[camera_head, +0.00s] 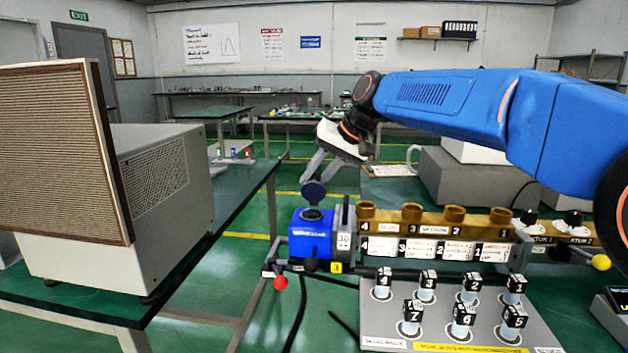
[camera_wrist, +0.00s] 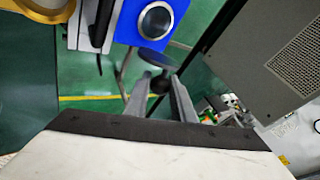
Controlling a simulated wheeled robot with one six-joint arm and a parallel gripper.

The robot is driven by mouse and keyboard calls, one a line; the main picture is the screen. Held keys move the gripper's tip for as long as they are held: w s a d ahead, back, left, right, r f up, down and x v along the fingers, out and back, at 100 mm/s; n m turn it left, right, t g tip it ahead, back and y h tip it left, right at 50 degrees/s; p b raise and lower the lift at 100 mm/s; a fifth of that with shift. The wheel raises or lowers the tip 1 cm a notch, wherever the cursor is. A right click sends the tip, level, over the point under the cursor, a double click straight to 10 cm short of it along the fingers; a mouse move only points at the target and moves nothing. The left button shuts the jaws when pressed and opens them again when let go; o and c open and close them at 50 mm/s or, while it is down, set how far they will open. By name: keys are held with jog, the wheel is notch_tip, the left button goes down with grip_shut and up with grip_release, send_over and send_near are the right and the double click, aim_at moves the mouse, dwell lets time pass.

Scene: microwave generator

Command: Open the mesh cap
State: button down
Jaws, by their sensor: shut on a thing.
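The mesh cap (camera_head: 313,193) is a small dark blue-grey disc above the top opening of a blue box (camera_head: 309,238). In the head view it stands tilted up, with the dark round opening (camera_head: 313,214) uncovered below it. My gripper (camera_head: 311,176) reaches down from above and is shut at the cap. In the wrist view the cap (camera_wrist: 150,57) shows beyond the fingertips, beside the round port (camera_wrist: 156,22). My gripper (camera_wrist: 160,84) is shut on a dark knob-like part at the cap; the exact contact is partly hidden.
A row of brass ports (camera_head: 434,214) lies right of the box. Several numbered vials (camera_head: 428,287) stand on a panel in front. A red-knobbed lever (camera_head: 280,283) sticks out at the front left. A large beige cabinet with a mesh door (camera_head: 62,155) stands on the left table.

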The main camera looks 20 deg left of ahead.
jog(key=shift+w+a+f+m+g+h, duration=0.1)
jog(key=shift+w+f+m+g+h, duration=0.1)
jog(key=shift+w+g, duration=0.3)
jog(key=shift+w+a+f+m+g+h, duration=0.1)
jog(key=shift+w+m+g+h, duration=0.15)
jog(key=shift+g, duration=0.35)
jog(key=c, duration=1.5)
grip_release()
jog(key=shift+r, duration=0.1)
jog(key=v, duration=1.7)
jog(key=shift+w+d, duration=0.1)
jog(key=shift+d, duration=0.1)
jog(key=shift+d, duration=0.1)
